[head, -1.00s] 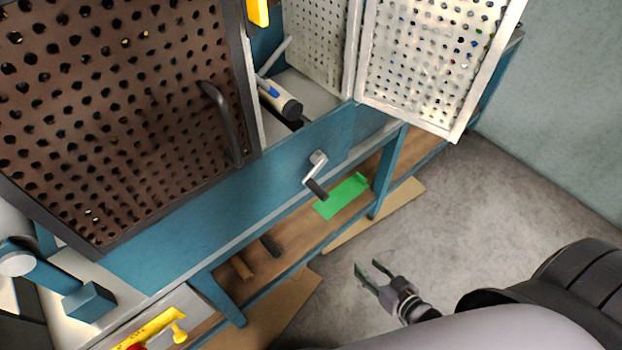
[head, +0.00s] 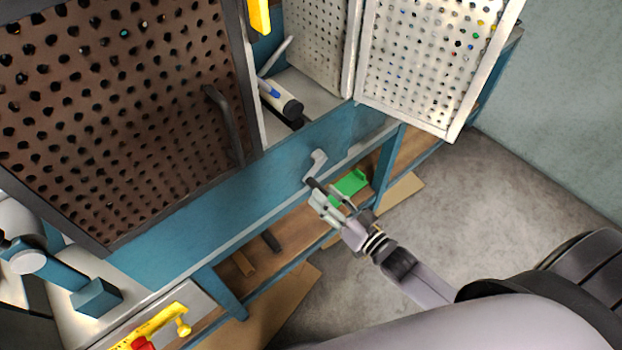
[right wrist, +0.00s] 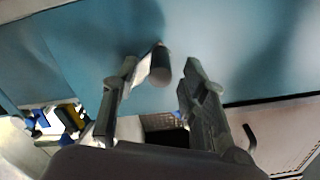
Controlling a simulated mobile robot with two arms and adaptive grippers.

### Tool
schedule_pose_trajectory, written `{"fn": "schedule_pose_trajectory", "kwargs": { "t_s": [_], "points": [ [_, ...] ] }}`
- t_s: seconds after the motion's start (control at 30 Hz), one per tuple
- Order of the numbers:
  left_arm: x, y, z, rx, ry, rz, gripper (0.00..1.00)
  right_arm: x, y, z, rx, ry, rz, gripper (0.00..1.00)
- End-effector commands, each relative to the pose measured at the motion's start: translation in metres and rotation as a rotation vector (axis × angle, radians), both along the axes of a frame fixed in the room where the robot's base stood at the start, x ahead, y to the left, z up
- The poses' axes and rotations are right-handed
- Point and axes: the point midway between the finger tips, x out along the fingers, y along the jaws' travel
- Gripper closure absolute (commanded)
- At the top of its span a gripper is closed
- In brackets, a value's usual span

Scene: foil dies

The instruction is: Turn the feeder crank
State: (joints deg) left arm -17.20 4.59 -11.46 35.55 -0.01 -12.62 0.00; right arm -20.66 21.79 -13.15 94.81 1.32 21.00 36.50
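The feeder crank (head: 318,160) is a pale metal arm with a dark handle, mounted on the blue front beam of the bench. My right gripper (head: 322,197) is at the crank's handle, below the crank arm. In the right wrist view, the dark round handle (right wrist: 160,66) lies between the tips of my right gripper (right wrist: 160,72), nearer the left finger. The fingers are apart, with a clear gap to the right finger. I cannot tell whether the left finger touches the handle. My left gripper is not in view.
A brown perforated door (head: 120,120) with a dark handle stands left of the crank. A pale perforated panel (head: 435,60) hangs at the upper right. A green piece (head: 350,185) lies on the lower shelf behind my right gripper. Grey floor (head: 440,200) is open at right.

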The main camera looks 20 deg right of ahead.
Motion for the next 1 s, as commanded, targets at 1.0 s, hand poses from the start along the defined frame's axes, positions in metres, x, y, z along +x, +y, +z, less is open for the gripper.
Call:
{"fn": "schedule_pose_trajectory", "kwargs": {
  "t_s": [1.0],
  "points": [
    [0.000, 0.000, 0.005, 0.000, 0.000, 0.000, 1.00, 0.060, 0.022, 0.000, 0.000, 0.000, 0.001, 0.78]
  ]
}}
